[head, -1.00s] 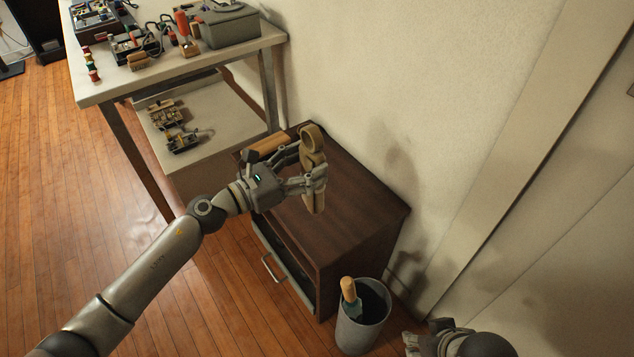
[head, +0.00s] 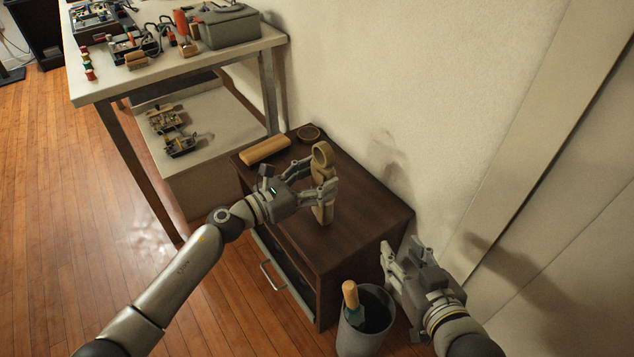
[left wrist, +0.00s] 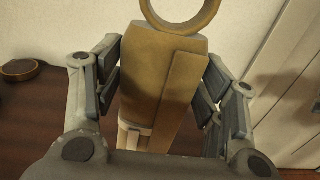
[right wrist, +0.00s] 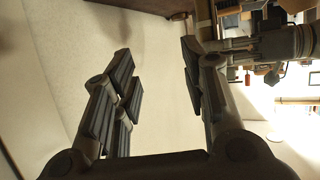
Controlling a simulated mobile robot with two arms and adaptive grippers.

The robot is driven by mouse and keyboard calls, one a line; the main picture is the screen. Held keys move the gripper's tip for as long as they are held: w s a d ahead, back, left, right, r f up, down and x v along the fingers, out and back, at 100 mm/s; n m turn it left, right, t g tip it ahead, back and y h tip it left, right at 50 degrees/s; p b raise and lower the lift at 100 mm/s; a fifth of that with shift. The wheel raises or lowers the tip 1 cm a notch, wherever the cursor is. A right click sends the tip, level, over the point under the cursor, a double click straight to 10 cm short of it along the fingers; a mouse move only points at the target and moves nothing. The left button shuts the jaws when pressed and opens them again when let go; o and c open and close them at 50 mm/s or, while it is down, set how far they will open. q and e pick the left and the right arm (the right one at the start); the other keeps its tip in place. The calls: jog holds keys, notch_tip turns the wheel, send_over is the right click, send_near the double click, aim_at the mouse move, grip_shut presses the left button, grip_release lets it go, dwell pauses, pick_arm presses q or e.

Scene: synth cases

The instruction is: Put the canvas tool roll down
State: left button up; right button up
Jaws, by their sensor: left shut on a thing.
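The canvas tool roll (head: 321,212) is tan, with a ring at its top. It stands upright in my left gripper (head: 328,187), over the dark wooden cabinet (head: 365,215). In the left wrist view the roll (left wrist: 165,95) fills the space between the fingers, its ring cut off by the top edge. Its lower end is at or close above the cabinet top; I cannot tell if it touches. My right gripper (head: 388,262) is low at the cabinet's right side. In the right wrist view its fingers (right wrist: 160,85) are apart and empty.
A wooden block (head: 265,150) and a small round dish (head: 308,133) lie at the cabinet's back. The cabinet top right of the roll is clear. A grey bin (head: 352,338) holding a wooden-handled tool stands in front. A cluttered workbench (head: 180,66) stands at upper left.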

pick_arm(q)
jog(key=shift+f, duration=0.25)
pick_arm(e)
jog(key=shift+w+a+r+t, duration=0.15)
jog(key=shift+w+r+t, duration=0.2)
jog(key=shift+r, duration=0.35)
pick_arm(q)
jog(key=o, duration=1.2)
pick_arm(e)
jog(key=shift+r, duration=0.15)
